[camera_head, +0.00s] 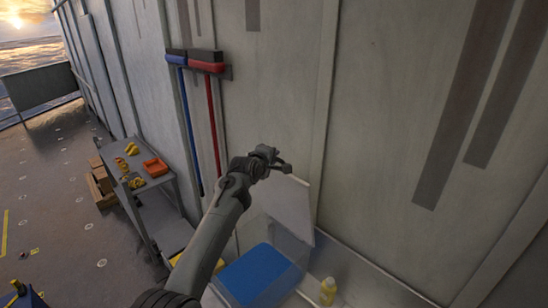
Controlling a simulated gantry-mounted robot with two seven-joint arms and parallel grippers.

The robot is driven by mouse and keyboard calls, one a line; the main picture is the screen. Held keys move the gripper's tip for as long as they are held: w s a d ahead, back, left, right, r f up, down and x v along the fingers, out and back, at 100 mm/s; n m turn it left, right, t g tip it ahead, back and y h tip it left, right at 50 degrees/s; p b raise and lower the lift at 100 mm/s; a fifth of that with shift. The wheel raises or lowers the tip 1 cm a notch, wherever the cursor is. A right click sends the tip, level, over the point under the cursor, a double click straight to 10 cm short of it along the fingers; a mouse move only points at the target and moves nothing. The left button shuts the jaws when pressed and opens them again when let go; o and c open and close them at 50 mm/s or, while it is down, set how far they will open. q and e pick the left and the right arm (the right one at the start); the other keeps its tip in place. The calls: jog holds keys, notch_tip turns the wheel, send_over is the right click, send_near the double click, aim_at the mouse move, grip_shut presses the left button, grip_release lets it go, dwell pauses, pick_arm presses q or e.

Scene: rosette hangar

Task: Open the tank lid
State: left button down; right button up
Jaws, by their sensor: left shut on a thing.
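The tank (301,251) stands against the wall at the bottom centre, with blue contents (258,275) showing inside it. Its pale lid (287,208) is raised and stands steeply tilted at the back of the tank, near the wall. My left gripper (284,168) is at the top edge of the lid, shut on it. The fingertips are small in this view, and the arm hides the left part of the tank. My right gripper is not in view.
A blue broom (186,110) and a red broom (212,110) hang on the wall behind my arm. A grey cart (160,205) with an orange tray (156,167) stands at the left. A yellow bottle (327,291) stands right of the tank. Open floor lies at far left.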

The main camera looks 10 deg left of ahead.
pick_arm(q)
jog(key=c, duration=1.1)
grip_release()
jog(key=shift+a, duration=0.1)
jog(key=shift+s, duration=0.25)
jog(key=shift+b+v, duration=2.25)
jog(key=shift+v, duration=2.95)
